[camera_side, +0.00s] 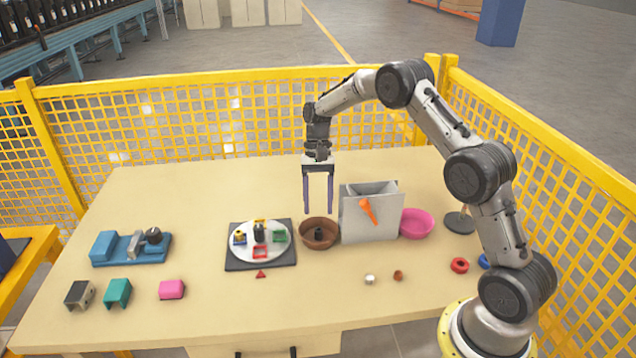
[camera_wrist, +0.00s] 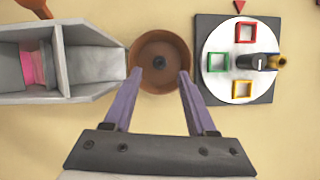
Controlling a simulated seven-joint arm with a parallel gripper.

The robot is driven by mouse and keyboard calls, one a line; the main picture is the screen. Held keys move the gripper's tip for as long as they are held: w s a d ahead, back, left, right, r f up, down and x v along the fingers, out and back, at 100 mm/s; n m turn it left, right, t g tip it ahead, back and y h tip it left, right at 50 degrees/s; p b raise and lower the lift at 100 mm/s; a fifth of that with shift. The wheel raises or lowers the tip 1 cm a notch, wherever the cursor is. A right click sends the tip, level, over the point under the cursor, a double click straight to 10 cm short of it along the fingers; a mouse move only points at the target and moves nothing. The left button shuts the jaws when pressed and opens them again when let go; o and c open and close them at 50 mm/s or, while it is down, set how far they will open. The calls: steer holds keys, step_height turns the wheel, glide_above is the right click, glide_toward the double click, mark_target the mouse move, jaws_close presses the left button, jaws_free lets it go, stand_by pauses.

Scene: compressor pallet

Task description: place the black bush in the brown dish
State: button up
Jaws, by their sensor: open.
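The brown dish (camera_side: 304,240) stands on the table between the turntable and the grey box; it also shows in the wrist view (camera_wrist: 140,84). The black bush (camera_side: 319,233) is inside the dish, on its floor, and appears as a small dark round shape in the wrist view (camera_wrist: 159,62). My gripper (camera_side: 318,212) is open and empty above the dish, its two purple-grey fingers pointing down. In the wrist view its fingertips (camera_wrist: 160,74) lie either side of the dish, apart from the bush.
The grey box (camera_side: 368,222) with an orange tool (camera_side: 368,211) stands close right of the dish, with a pink bowl (camera_side: 416,223) beyond. A white turntable (camera_side: 247,252) with coloured frames is close left. Small parts lie along the front; the table's back left is clear.

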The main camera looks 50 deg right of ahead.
steer(key=v, duration=0.7)
steer(key=s+a+r+n+t+h, duration=0.1)
steer(key=s+a+r+n+t, duration=0.1)
steer(key=s+a+r, duration=0.35)
steer(key=s+a+r+n+t+h, duration=0.1)
steer(key=s+a+r+n, duration=0.1)
steer(key=s+r, duration=0.55)
steer(key=s+a+n+t, duration=0.2)
steer(key=s+n, duration=0.1)
steer(key=s, duration=0.6)
steer(key=s+a+n+t+h, duration=0.1)
steer(key=s+a+n+t, duration=0.1)
steer(key=s, duration=0.7)
steer(key=shift+a+f+n+t, duration=0.2)
steer(key=shift+a+n+t, duration=0.15)
steer(key=shift+n+t, duration=0.3)
